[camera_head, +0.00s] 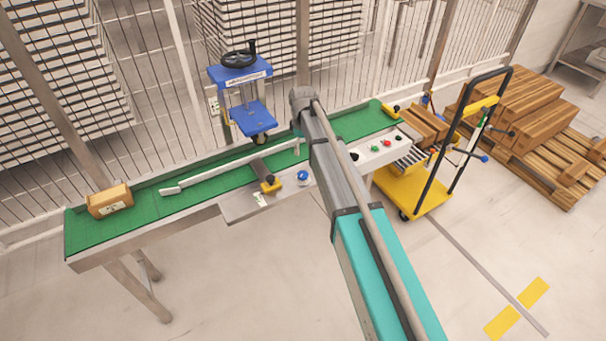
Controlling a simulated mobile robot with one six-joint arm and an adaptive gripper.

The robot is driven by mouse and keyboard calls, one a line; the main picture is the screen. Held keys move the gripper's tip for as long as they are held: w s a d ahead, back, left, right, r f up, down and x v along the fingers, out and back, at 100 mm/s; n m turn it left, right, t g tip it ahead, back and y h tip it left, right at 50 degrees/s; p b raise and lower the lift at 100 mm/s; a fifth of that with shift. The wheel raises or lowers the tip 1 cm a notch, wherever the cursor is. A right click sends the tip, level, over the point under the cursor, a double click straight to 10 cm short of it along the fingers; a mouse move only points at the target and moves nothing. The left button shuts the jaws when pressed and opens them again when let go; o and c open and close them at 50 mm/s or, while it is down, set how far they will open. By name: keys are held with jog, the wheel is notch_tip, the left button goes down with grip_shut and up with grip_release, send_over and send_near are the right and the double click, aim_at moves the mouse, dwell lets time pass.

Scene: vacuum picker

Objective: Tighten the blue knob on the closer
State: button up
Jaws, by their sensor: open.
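A small blue knob (303,175) sits on a light round base on the grey side plate (245,207) at the front edge of the conveyor, just left of my arm. A dark cylinder with a yellow end (265,176) lies beside it, across the belt's front edge. I cannot tell which of these parts make up the closer, or how tight the knob is. My arm crosses the middle of the view, passing right of the knob and over the belt. My gripper is not visible; only arm links and a grey joint show.
A green conveyor belt (95,230) carries a cardboard box (110,199) and a long pale rail (225,168). A blue press (241,75) stands behind. A button panel (375,146) and a yellow trolley (415,196) are to the right. The floor in front is clear.

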aim_at(303, 174)
jog(key=shift+f+b, duration=6.15)
jog(key=shift+f, duration=0.2)
jog(key=c, duration=1.1)
jog(key=shift+c, duration=0.2)
